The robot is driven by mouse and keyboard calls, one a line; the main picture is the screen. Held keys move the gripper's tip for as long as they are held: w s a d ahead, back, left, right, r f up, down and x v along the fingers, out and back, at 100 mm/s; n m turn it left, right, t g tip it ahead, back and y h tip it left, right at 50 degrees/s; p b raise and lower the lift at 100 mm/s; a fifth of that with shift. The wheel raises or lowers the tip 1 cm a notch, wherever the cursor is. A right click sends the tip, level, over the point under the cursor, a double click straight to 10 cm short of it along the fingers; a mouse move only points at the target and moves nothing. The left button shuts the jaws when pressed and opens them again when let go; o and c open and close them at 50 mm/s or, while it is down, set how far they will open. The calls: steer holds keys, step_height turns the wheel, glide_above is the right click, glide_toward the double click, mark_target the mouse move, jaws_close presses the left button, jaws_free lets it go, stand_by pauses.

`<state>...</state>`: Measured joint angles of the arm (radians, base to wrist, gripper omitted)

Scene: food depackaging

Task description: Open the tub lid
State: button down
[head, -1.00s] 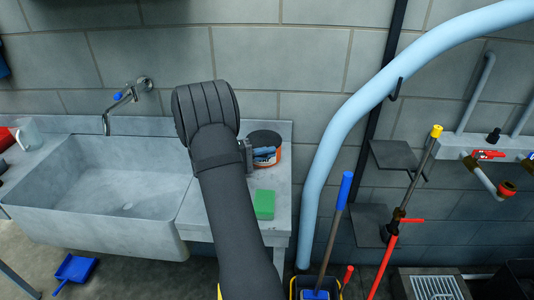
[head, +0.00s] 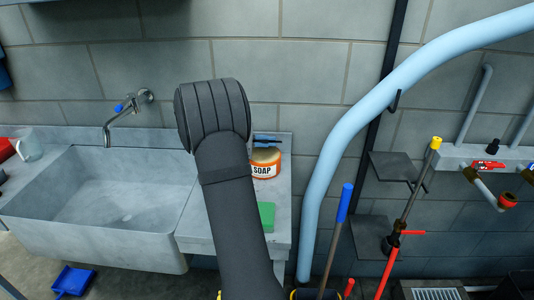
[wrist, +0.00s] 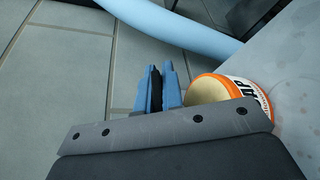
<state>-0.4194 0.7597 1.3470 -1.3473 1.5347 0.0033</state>
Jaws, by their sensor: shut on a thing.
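The soap tub (head: 265,170) is orange and white with "SOAP" on its front. It stands upright on the counter beside the sink. Its top is uncovered and shows a tan surface, also visible in the wrist view (wrist: 213,90). My gripper (wrist: 157,72) has blue fingers shut on a thin dark piece, the tub lid (wrist: 156,90), seen edge-on. The lid is off the tub, above and behind it in the head view. My arm hides most of the gripper there.
A green sponge (head: 267,216) lies on the counter (head: 283,190) in front of the tub. The stone sink (head: 110,195) is to the left, with a tap (head: 125,112) on the wall. A thick pale blue pipe (head: 325,170) runs up close to the right of the counter.

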steer(key=w+r+n+g, duration=0.1)
steer(key=w+r+n, duration=0.1)
steer(key=w+r+n+g+y, duration=0.1)
steer(key=w+r+n, duration=0.1)
steer(key=w, duration=0.1)
steer(key=shift+w+r, duration=0.15)
steer(key=shift+r, duration=0.2)
steer(key=shift+w+r, duration=0.25)
steer(key=shift+w, duration=0.75)
steer(key=shift+w+r, duration=0.25)
steer(key=shift+w, duration=0.8)
steer(key=shift+w+r, duration=0.25)
steer(key=shift+w, duration=0.75)
steer(key=shift+f, duration=0.1)
steer(key=c, duration=1.6)
jaws_free()
steer(key=shift+n, duration=0.3)
steer(key=shift+o, duration=0.2)
steer(key=shift+g, duration=0.3)
